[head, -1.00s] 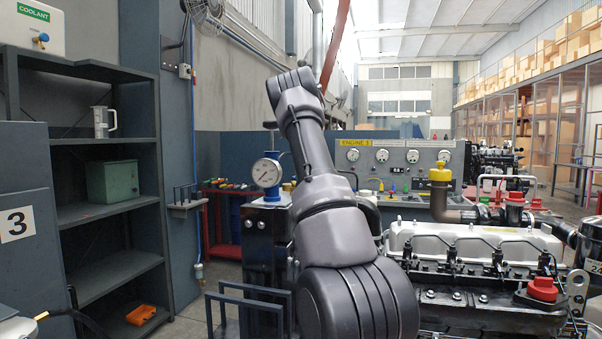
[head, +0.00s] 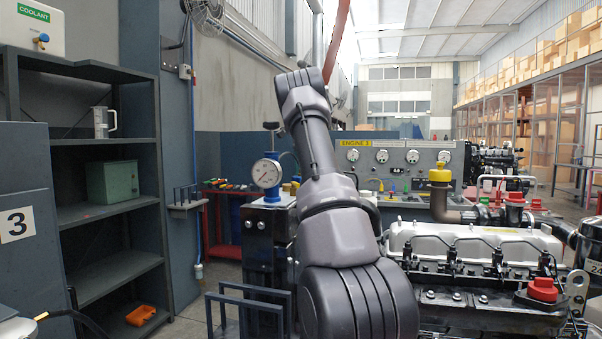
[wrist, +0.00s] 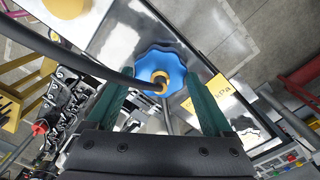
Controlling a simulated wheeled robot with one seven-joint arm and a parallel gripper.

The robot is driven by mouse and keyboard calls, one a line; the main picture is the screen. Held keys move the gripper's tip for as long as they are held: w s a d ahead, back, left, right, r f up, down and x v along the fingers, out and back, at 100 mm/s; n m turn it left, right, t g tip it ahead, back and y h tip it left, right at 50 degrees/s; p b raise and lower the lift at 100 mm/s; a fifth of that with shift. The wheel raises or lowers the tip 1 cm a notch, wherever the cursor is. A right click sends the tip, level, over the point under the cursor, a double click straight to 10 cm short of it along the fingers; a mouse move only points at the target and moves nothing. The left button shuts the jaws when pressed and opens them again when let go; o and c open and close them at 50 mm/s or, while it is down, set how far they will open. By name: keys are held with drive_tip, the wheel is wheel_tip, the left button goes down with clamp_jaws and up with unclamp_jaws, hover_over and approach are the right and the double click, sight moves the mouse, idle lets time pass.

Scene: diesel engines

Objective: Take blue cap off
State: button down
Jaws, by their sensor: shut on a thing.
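The blue cap (wrist: 165,62) is a lobed knob with a brass-coloured centre, in the upper middle of the wrist view. My gripper (wrist: 160,78) has two green fingers, one on each side of the cap, and is shut on it. A dark hose or cable crosses in front of the cap's left side. Whether the cap is still seated is hard to tell. In the head view my arm hides my gripper and the cap.
A shiny metal surface with a yellow kPa label (wrist: 226,88) lies by the cap. In the head view, a pressure gauge (head: 267,173) stands left of my arm and an engine (head: 470,250) stands right. A dark shelf (head: 108,212) is at the left.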

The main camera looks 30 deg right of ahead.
drive_tip(key=shift+r, duration=3.1)
